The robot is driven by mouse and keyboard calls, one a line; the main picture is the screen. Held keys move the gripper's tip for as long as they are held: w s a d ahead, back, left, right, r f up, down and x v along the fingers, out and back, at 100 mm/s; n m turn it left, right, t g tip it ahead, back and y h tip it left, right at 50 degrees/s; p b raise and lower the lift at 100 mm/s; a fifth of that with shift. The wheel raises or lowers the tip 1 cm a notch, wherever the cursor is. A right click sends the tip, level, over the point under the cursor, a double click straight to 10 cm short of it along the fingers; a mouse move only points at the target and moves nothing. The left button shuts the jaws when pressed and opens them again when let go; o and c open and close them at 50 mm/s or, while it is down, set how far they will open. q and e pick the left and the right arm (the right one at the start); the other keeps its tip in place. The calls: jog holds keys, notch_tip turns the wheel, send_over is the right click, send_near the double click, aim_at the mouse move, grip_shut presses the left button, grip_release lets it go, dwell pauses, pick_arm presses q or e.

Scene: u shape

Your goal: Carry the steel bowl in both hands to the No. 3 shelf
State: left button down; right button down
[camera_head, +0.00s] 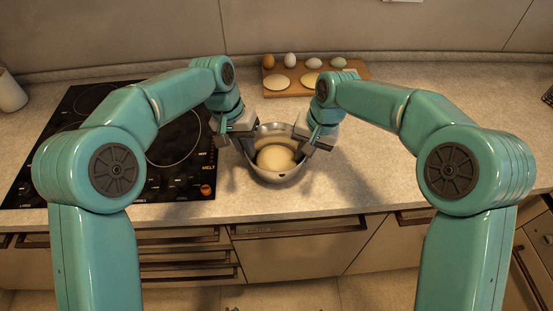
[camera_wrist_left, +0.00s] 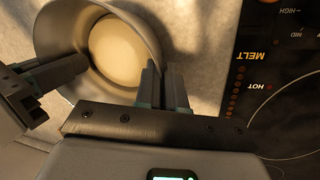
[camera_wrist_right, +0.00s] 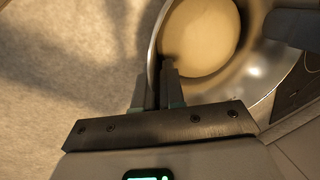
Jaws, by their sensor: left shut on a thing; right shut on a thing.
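The steel bowl (camera_head: 275,172) is on or just above the counter, between my two hands; I cannot tell whether it touches the surface. A pale round mass of dough or similar (camera_head: 276,157) lies inside it. My left gripper (camera_head: 249,141) is shut on the bowl's left rim; in the left wrist view the rim (camera_wrist_left: 150,45) runs between the fingers (camera_wrist_left: 163,90). My right gripper (camera_head: 302,145) is shut on the right rim; in the right wrist view the bowl wall (camera_wrist_right: 152,50) passes between the fingers (camera_wrist_right: 158,90). The No. 3 shelf is not identifiable in these views.
A black cooktop (camera_head: 170,185) lies left of the bowl. A wooden board (camera_head: 300,86) with several eggs and flat pale rounds is behind it. A white cup-like object (camera_head: 10,92) stands at far left. Drawers (camera_head: 300,245) are below the counter edge.

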pick_arm(q)
jog(key=shift+s+d+r, duration=0.1)
jog(key=shift+d+r, duration=0.05)
pick_arm(e)
jog(key=shift+w+a+r, duration=0.1)
